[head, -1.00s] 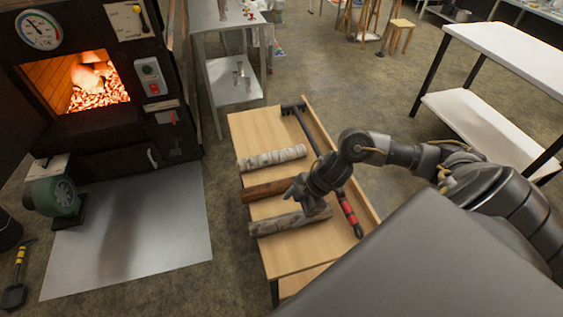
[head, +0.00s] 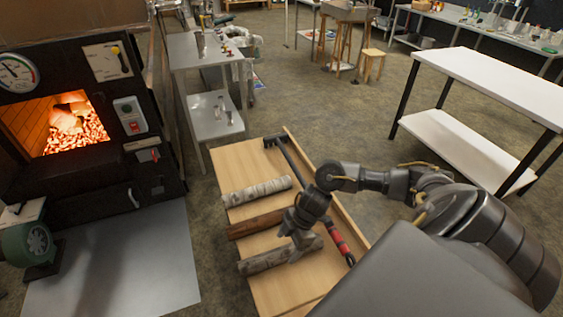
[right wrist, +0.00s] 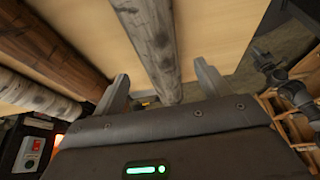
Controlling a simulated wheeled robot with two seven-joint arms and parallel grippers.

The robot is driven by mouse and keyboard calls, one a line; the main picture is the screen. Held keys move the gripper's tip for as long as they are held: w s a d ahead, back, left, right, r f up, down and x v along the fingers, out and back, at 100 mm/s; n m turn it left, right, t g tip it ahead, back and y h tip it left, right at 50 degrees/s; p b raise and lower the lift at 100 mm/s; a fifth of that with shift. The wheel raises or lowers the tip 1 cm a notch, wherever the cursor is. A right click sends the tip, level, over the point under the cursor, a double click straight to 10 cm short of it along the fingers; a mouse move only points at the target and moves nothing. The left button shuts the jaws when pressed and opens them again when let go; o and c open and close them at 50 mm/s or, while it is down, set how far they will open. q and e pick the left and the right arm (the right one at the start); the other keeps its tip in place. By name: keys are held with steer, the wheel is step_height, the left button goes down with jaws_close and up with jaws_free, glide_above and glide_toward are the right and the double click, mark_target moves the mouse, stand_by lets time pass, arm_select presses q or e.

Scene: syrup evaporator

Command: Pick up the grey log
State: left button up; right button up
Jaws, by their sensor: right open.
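The grey log (head: 262,262) lies on the light wooden table, the nearest of three logs in the head view. My right gripper (head: 296,247) points down over the log's right part, jaws open. In the right wrist view, the grey log (right wrist: 150,42) runs between the two spread fingers of the gripper (right wrist: 163,88), with a gap on each side. The gripper partly hides the log in the head view, and its lower end is hidden behind the gripper body in the wrist view. My left gripper is not in view.
A brown log (head: 252,225) and a whitish log (head: 257,191) lie beyond the grey one. A black tool with a red grip (head: 339,240) lies along the table's right side. A lit firebox (head: 62,125) stands at left, a white-topped table (head: 495,75) at right.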

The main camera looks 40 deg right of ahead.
mark_target(285, 249)
steer(key=x, duration=0.4)
steer(key=shift+f, duration=0.35)
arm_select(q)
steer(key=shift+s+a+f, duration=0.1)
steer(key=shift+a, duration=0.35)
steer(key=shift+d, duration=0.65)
arm_select(e)
steer(key=c, duration=1.3)
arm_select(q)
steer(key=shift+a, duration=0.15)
arm_select(e)
steer(key=shift+r, duration=0.15)
